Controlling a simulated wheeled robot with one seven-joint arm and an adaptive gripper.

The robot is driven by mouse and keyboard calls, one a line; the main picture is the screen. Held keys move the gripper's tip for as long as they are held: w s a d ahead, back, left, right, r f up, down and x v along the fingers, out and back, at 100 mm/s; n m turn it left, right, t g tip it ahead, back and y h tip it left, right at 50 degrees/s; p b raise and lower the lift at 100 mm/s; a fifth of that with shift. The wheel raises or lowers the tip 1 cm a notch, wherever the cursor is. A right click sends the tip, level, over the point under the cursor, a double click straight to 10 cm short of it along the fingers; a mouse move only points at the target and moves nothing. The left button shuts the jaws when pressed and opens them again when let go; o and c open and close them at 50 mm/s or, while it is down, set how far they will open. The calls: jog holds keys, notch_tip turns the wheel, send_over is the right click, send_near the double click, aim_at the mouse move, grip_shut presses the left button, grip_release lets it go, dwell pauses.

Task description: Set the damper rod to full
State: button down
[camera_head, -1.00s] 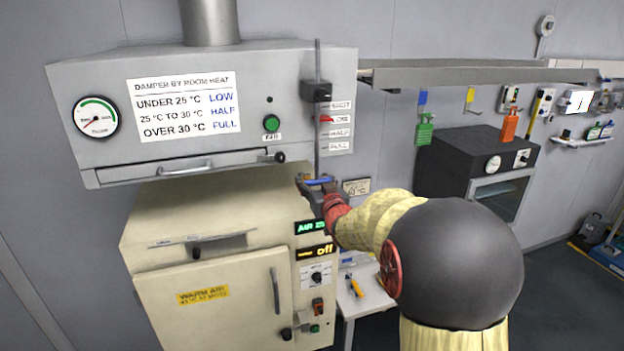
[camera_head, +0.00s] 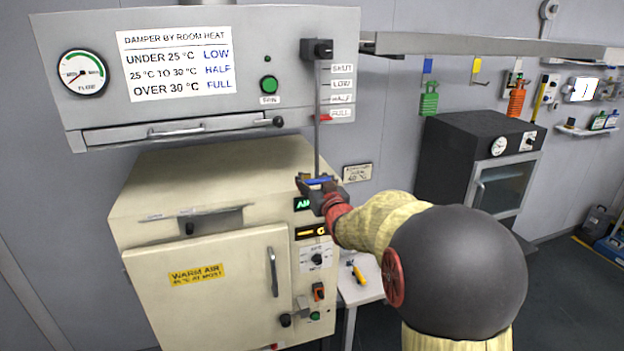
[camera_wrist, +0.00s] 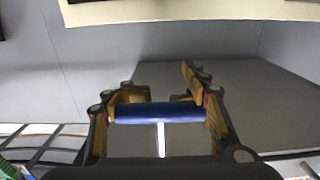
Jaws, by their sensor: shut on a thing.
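The damper rod (camera_head: 317,140) hangs upright from a black block (camera_head: 317,49) on the hood front. Its red pointer (camera_head: 323,118) is level with the FULL label (camera_head: 341,113), at the bottom of the SHUT, LOW, HALF, FULL scale. My gripper (camera_head: 319,184) is shut on the blue handle at the rod's lower end. In the wrist view the blue handle (camera_wrist: 160,112) lies crosswise between the two fingers. The hood's sign (camera_head: 178,65) reads under 25 °C LOW, 25 to 30 °C HALF, over 30 °C FULL.
A cream oven (camera_head: 210,265) stands below the hood, close to my gripper. A small wall plate (camera_head: 358,172) is just right of the rod; its reading is too small to be sure of. A black oven (camera_head: 465,165) stands further right.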

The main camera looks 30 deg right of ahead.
jog(key=shift+f, duration=0.45)
jog(key=c, duration=1.3)
grip_release()
jog(key=shift+f, duration=0.1)
jog(key=o, duration=0.7)
jog(key=shift+r, duration=0.35)
jog(key=shift+o, duration=0.2)
jog(key=v, duration=1.2)
